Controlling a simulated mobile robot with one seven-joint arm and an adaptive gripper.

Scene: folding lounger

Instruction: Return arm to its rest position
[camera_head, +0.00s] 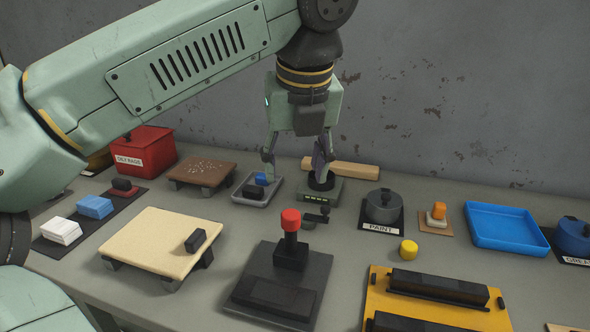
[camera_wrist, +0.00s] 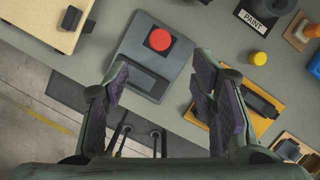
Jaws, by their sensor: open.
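My gripper (camera_head: 295,158) hangs from the green arm at the back of the bench, fingers pointing down and spread apart, with nothing between them. In the wrist view the two dark finger pads of my gripper (camera_wrist: 161,72) are wide apart and empty. Beyond them lies the dark plate (camera_wrist: 133,42) with a red round knob (camera_wrist: 159,39). In the head view the right finger overlaps a small grey-green box with a black knob (camera_head: 322,190); I cannot tell whether they touch.
A grey tray (camera_head: 270,199) with blue and black blocks lies near the gripper. A red-topped lever (camera_head: 290,220) stands in front. A paint pot (camera_head: 384,206), yellow cylinder (camera_head: 408,250), blue tray (camera_head: 507,212) and red bin (camera_head: 148,143) are around. A wall closes the back.

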